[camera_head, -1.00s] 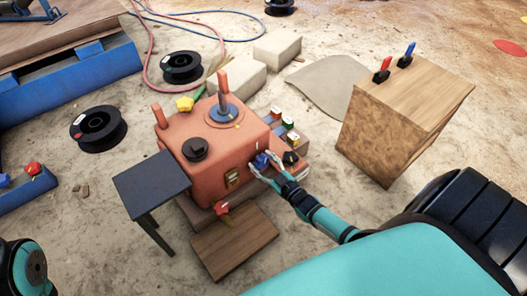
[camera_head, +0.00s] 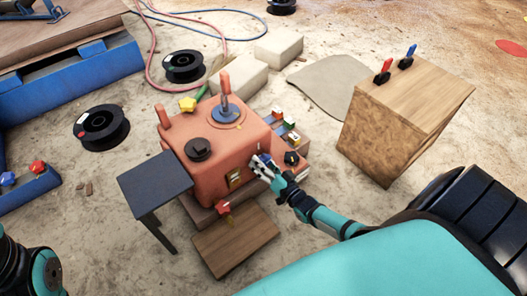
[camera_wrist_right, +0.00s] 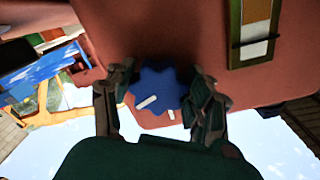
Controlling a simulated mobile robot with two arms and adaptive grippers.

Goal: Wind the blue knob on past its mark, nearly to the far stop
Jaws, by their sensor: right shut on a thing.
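The blue knob (camera_wrist_right: 158,88) is a lobed knob on the side face of the orange-red machine (camera_head: 228,150). In the right wrist view it sits between the two fingers of my right gripper (camera_wrist_right: 160,100), which is shut on it. Two white marks show near it, one on the knob and one just below it to the right. In the head view my right gripper (camera_head: 262,165) reaches the machine's right front face and hides most of the knob. Only my left arm shows at the lower left; its gripper is out of view.
A wooden box (camera_head: 400,120) with red and blue levers stands to the right.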

